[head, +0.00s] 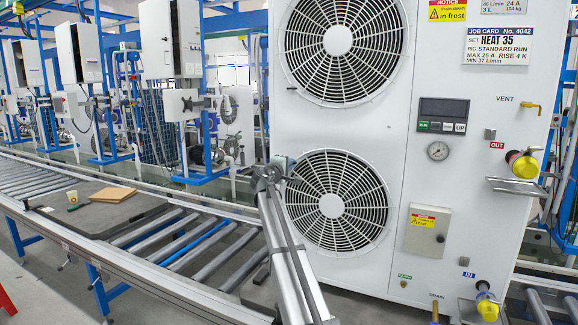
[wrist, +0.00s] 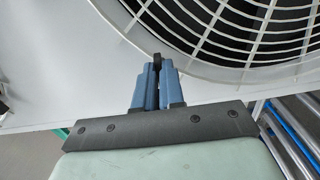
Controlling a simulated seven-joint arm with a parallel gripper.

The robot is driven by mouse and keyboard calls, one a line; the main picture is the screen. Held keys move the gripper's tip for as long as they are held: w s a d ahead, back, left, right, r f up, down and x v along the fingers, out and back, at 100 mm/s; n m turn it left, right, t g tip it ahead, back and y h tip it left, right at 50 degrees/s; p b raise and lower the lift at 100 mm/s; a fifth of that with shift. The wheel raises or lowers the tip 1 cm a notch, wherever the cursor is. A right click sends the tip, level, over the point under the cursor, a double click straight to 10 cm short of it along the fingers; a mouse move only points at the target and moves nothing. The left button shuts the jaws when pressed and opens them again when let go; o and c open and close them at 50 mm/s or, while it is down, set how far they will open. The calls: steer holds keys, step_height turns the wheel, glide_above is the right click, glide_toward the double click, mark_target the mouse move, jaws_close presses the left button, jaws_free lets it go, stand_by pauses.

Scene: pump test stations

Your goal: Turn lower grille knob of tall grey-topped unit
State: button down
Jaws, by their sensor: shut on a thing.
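The tall white unit (head: 395,150) fills the right of the head view; its top is cut off. Its lower grille (head: 345,200) is a round white guard, and its rim curves across the upper right of the wrist view (wrist: 215,60). A small black knob (wrist: 157,58) shows between my blue fingertips at the grille's rim. My gripper (wrist: 157,72) is shut on this knob. In the head view my gripper (head: 288,166) is at the grille's upper left edge, and the knob cannot be made out there.
An upper grille (head: 338,45) sits above. To the right are a display panel (head: 443,115), a gauge (head: 438,151), a small grey box (head: 427,231) and protruding yellow-and-black fittings (head: 522,163). A roller conveyor (head: 190,250) runs along the left, carrying a brown board (head: 113,195).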

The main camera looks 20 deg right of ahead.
steer(key=shift+m, duration=8)
steer(key=c, duration=1.2)
jaws_free()
steer(key=shift+c, duration=0.2)
steer(key=v, duration=1.4)
